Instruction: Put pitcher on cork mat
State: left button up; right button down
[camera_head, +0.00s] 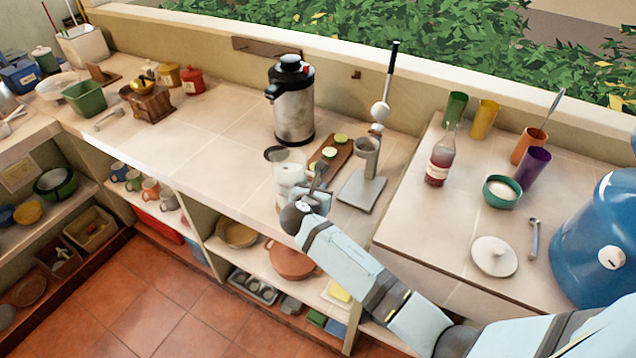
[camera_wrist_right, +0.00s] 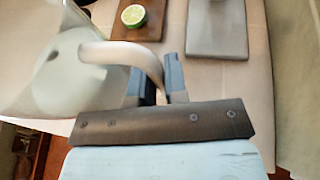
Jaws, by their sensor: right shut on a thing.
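The pale, whitish pitcher (camera_head: 289,164) is at the front edge of the counter, left of the cutting board. My right gripper (camera_head: 318,178) is shut on its handle. In the right wrist view, the pitcher (camera_wrist_right: 60,75) fills the left side, and its curved handle runs between the fingers of the gripper (camera_wrist_right: 158,80). I cannot tell whether its base touches the counter. I cannot make out a cork mat with certainty; a small dark round edge (camera_head: 271,153) shows just behind the pitcher's left side. My left gripper is not in view.
A steel airpot (camera_head: 293,105) stands behind the pitcher. A cutting board (camera_head: 327,161) with cut limes and a grey lever press (camera_head: 364,188) stand close to the right. The counter (camera_head: 190,150) to the left is clear. A bottle (camera_head: 439,160) stands on the right counter.

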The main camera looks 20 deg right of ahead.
jog(key=shift+r, duration=0.1)
jog(key=c, duration=1.1)
grip_release()
jog(key=shift+c, duration=0.2)
